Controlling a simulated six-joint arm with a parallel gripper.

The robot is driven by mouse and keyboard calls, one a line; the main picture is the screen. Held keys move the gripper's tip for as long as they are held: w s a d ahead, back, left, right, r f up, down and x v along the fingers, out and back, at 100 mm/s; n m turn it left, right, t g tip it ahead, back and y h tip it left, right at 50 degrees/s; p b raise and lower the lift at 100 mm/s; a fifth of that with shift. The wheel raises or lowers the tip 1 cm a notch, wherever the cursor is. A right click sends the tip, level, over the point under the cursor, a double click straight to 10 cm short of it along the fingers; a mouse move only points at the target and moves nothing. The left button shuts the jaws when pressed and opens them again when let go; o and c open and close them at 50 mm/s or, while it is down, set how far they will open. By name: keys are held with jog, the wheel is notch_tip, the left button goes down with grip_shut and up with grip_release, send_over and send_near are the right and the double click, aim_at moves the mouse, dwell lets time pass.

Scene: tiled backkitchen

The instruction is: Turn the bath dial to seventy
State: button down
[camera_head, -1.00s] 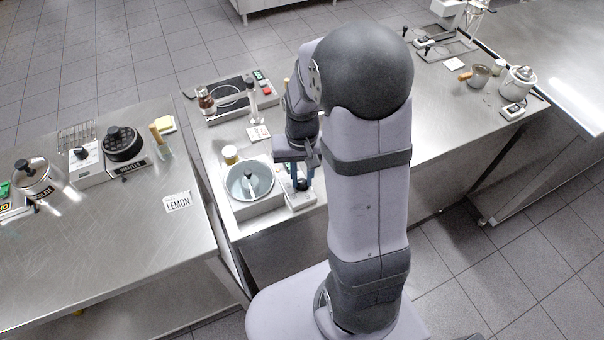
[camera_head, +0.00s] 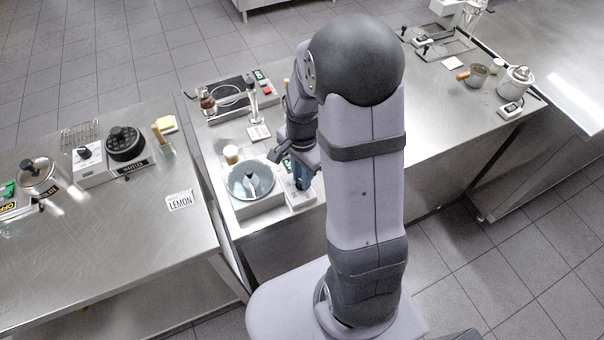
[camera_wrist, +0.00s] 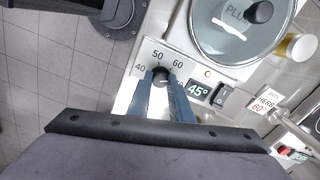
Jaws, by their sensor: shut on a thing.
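The bath dial is a small black knob (camera_wrist: 160,73) on a pale control panel (camera_wrist: 184,40), with 40, 50 and 60 printed around it. A further mark right of the knob is partly covered by a finger. My gripper (camera_wrist: 161,79) is shut on the knob, one blue finger on each side. The knob's pointer is hard to make out. A green-lit display (camera_wrist: 198,92) beside it reads 45°. In the head view my gripper (camera_head: 301,184) points down at the panel beside the round bath (camera_head: 236,192).
The bath's lidded bowl (camera_wrist: 205,45) stands close to my fingers, with a small yellow jar (camera_wrist: 301,47) beyond it. A black switch (camera_wrist: 225,97) sits next to the display. A HERB card (camera_head: 259,132) and burner tray (camera_head: 225,100) lie behind.

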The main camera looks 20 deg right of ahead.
jog(key=m, duration=0.5)
jog(key=shift+w+p, duration=0.1)
jog(key=shift+p, duration=0.25)
jog(key=shift+m, duration=0.4)
jog(key=c, duration=1.6)
grip_release()
jog(key=shift+r+b, duration=0.8)
jog(key=shift+r, duration=2.9)
